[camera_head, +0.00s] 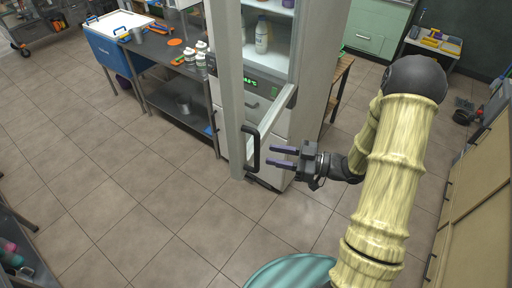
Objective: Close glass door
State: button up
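The glass door (231,75) belongs to a tall white cabinet (311,70) and stands open, swung out towards me, seen nearly edge-on. Its black handle (252,150) is upright on the door's lower part. My gripper (272,157) is at the handle's right side, with its two purple-tipped fingers parted and pointing left. The fingertips are close to the handle; I cannot tell whether they touch it. Nothing shows between the fingers. The cabinet's inside is partly visible, with a white bottle (262,36) on a shelf.
A metal table (160,52) with bottles stands left of the cabinet, and a blue cooler (113,48) beyond it. A wooden stand (341,88) is right of the cabinet. Beige cabinets (478,180) line the right edge. The tiled floor (130,200) at front left is clear.

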aim_at(256, 151)
jog(key=p+x, duration=0.1)
jog(key=x, duration=0.5)
jog(key=shift+a, duration=0.1)
grip_shut()
